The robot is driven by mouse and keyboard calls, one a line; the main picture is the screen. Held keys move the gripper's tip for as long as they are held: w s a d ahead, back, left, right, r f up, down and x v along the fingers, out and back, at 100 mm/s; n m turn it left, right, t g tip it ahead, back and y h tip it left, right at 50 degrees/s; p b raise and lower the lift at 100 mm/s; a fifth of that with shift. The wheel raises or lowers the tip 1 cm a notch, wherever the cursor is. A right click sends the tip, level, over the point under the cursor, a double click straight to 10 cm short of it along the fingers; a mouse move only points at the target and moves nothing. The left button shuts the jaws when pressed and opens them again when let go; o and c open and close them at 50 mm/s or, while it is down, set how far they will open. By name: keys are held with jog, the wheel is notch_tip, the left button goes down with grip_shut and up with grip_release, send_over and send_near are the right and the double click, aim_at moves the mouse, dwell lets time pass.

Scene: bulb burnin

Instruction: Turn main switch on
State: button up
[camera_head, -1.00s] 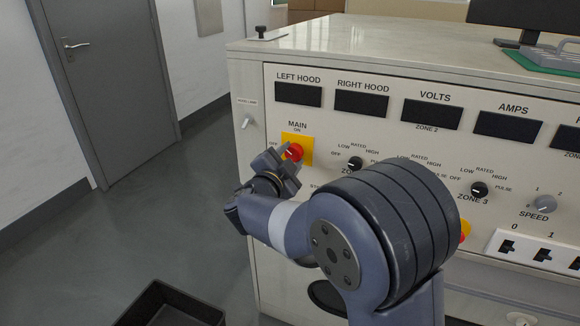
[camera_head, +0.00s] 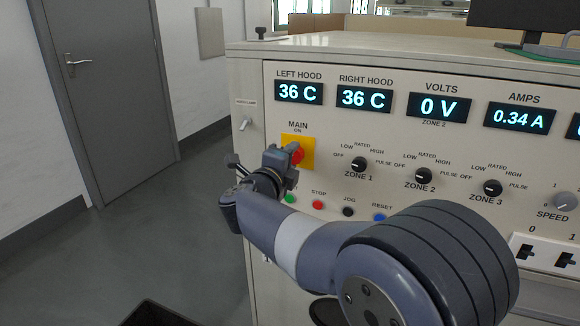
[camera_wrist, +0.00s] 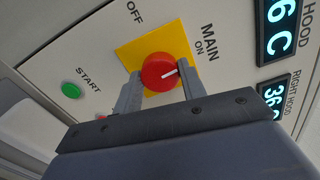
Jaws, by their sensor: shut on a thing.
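The main switch is a red round knob (camera_wrist: 164,72) on a yellow plate (camera_wrist: 130,54), and its white mark points toward the ON label in the wrist view. It also shows in the head view (camera_head: 297,155), partly behind my gripper. My gripper (camera_wrist: 160,85) has one finger on each side of the red knob and is shut on it. The displays on the panel are lit: left hood (camera_head: 299,92) and right hood (camera_head: 364,98) each read 36 C, volts (camera_head: 437,107) reads 0 V, amps (camera_head: 519,117) reads 0.34 A.
Below the main switch are a green start button (camera_wrist: 71,90), a red stop button (camera_head: 318,204) and other small buttons. Black zone knobs (camera_head: 359,164) sit to the right. A black bin (camera_head: 158,312) stands on the floor at the front. Open floor lies left of the cabinet.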

jog(key=shift+m+b, duration=0.3)
jog(key=shift+m, duration=0.3)
jog(key=o, duration=1)
jog(key=shift+s, duration=0.1)
jog(key=p+v, duration=0.1)
jog(key=v, duration=0.9)
jog(key=shift+s+a+p, duration=0.15)
jog(key=shift+s+p, duration=0.15)
